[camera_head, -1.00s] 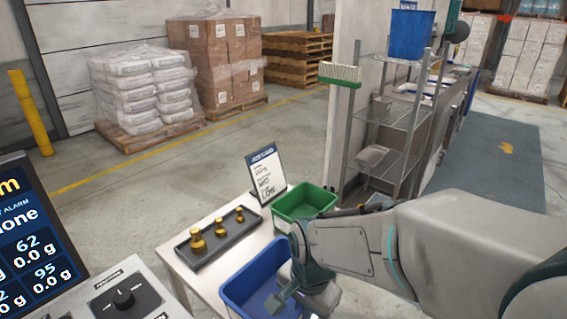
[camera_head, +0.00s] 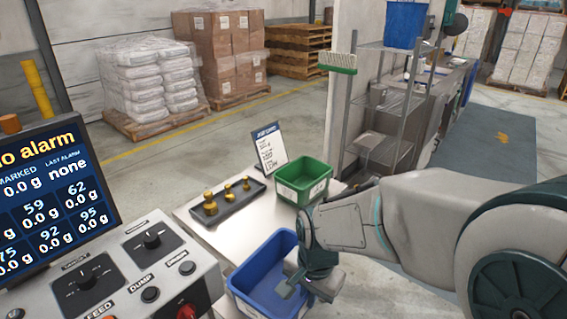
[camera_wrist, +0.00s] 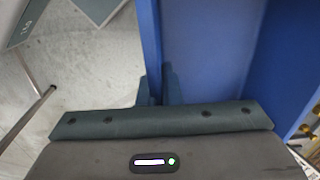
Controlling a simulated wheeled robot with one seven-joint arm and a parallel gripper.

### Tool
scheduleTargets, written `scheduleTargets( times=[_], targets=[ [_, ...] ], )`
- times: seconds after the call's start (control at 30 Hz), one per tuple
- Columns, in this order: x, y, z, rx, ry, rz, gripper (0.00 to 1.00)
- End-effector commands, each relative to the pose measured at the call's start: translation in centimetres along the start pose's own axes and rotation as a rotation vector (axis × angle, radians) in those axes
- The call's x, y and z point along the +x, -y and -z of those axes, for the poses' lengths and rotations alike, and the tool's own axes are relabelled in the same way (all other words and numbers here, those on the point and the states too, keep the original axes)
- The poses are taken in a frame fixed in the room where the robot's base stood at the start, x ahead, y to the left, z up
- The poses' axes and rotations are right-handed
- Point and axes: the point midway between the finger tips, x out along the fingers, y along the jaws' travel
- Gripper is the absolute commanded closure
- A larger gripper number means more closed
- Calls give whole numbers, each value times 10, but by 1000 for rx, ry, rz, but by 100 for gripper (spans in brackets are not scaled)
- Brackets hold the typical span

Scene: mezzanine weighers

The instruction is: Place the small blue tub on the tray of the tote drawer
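The small blue tub (camera_head: 250,284) is at the front edge of the white table, open side up and looking empty. My gripper (camera_head: 292,284) is at its right side. In the wrist view, the two short fingers of my gripper (camera_wrist: 158,88) stand close together on either side of the wall of the blue tub (camera_wrist: 205,50), shut on it. Whether the tub's bottom touches the table is hidden. I cannot make out a tote drawer or its tray in these views.
A green tub (camera_head: 303,181), a dark tray (camera_head: 245,200) with brass weights and a sign card (camera_head: 267,146) stand on the white table (camera_head: 215,236). A control console (camera_head: 120,270) with a screen is at left. A wire rack (camera_head: 385,105) stands behind; open floor lies beyond.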

Motion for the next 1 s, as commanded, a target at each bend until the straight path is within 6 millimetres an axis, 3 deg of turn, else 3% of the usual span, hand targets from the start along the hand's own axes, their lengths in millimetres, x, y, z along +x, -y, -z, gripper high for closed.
scheduleTargets(
  times=[0.27,0.47,0.7,1.0],
  targets=[
    [23,10,35,-119,13,-2,100],
    [56,14,80,-264,23,-2,100],
    [106,8,134,-450,32,0,100],
    [147,-5,170,-599,35,0,100]
  ],
)
